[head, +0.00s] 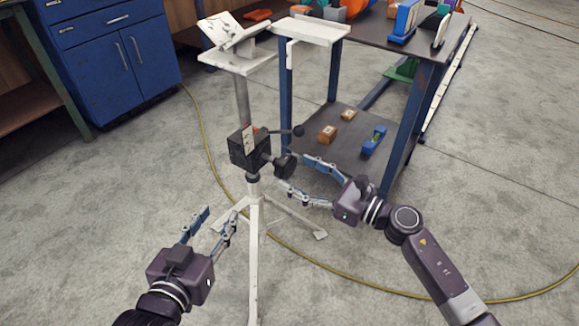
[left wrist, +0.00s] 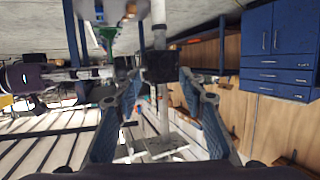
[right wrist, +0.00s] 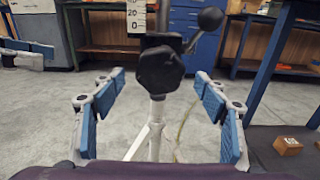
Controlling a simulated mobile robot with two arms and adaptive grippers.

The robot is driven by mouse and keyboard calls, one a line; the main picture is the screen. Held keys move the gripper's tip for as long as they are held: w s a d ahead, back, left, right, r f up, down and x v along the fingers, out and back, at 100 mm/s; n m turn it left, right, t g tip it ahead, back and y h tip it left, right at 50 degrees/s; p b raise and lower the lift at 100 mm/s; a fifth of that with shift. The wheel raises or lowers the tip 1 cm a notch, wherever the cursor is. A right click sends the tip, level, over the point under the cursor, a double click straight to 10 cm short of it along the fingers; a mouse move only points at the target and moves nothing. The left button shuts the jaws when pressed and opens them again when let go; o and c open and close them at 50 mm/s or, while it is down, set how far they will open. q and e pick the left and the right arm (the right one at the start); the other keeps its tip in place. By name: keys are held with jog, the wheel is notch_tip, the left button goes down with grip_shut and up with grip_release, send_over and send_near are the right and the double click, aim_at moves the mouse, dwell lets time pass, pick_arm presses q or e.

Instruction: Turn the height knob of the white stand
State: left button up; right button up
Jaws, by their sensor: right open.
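The white stand (head: 254,245) stands upright on tripod legs, with a flat top plate (head: 238,60) carrying a white piece. A black clamp block (head: 243,152) sits on its column. The black height knob (head: 284,165) sticks out of the block's right side; it faces the right wrist camera (right wrist: 160,70). A lever with a ball end (head: 298,130) is above it. My right gripper (head: 292,173) is open, its fingers apart on either side of the knob's line, with no contact visible. My left gripper (head: 215,222) is open and empty, lower left of the block.
A workbench (head: 375,100) with a lower shelf stands right behind the stand, holding small boxes (head: 327,133) and a blue level (head: 374,140). A blue cabinet (head: 115,50) is at the back left. A yellow cable (head: 330,276) lies across the floor.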

aim_at(290, 170)
jog(key=shift+x, duration=2.2)
jog(key=shift+c, duration=0.6)
jog(key=c, duration=1.1)
